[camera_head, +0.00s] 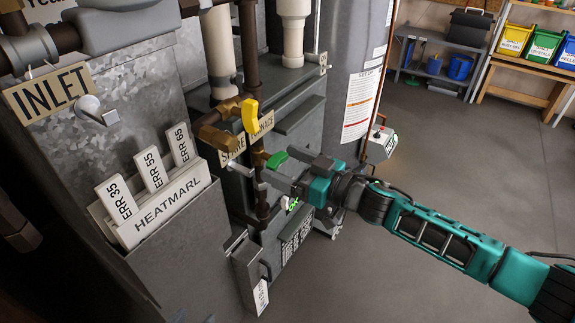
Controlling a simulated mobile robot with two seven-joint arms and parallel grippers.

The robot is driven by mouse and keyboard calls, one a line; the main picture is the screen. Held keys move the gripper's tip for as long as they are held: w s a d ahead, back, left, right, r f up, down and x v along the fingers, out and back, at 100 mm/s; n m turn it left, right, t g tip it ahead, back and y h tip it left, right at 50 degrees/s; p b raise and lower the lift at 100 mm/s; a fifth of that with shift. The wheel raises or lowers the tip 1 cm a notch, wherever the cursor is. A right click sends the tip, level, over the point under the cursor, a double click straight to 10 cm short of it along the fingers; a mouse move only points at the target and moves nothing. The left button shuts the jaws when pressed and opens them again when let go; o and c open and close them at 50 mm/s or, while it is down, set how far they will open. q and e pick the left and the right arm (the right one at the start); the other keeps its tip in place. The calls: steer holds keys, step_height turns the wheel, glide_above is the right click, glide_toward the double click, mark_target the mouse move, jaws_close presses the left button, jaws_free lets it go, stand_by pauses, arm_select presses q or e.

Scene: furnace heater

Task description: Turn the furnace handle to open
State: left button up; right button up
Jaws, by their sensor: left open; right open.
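The grey furnace cabinet (298,135) stands at the centre behind a "SPARE FURNACE" label. My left gripper is not in view.
A metal cabinet with an "INLET" sign (46,92) and a rack of white "ERR" cards (152,170) fills the left. A tall grey tank (352,60) stands behind the furnace. Shelves with coloured bins (545,45) are far right. The floor (450,140) at right is clear.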

steer(key=shift+c, duration=0.3)
steer(key=c, duration=1)
steer(key=shift+n, duration=0.4)
steer(key=n+p, duration=0.1)
steer(key=n, duration=0.1)
steer(key=shift+n, duration=0.3)
steer(key=shift+n+p, duration=0.45)
steer(key=shift+n, duration=1.45)
steer(key=o, duration=1.1)
steer(key=shift+c, duration=0.2)
